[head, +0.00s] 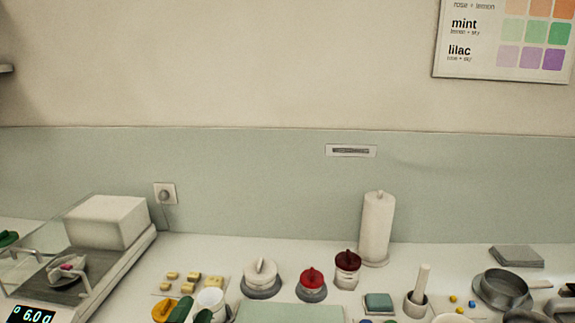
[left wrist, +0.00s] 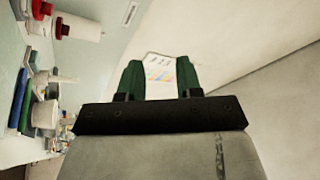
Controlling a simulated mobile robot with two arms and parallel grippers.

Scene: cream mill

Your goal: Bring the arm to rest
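My left gripper (head: 192,313) shows as two green fingertips at the bottom edge of the head view, left of the middle. In the left wrist view my left gripper (left wrist: 160,78) has its two green fingers apart with nothing held between them. Through the gap the colour chart on the wall (left wrist: 160,70) shows, far off. Most of the left arm is below the head view. My right gripper is not seen in either view.
A glass-sided scale (head: 120,270) stands left.

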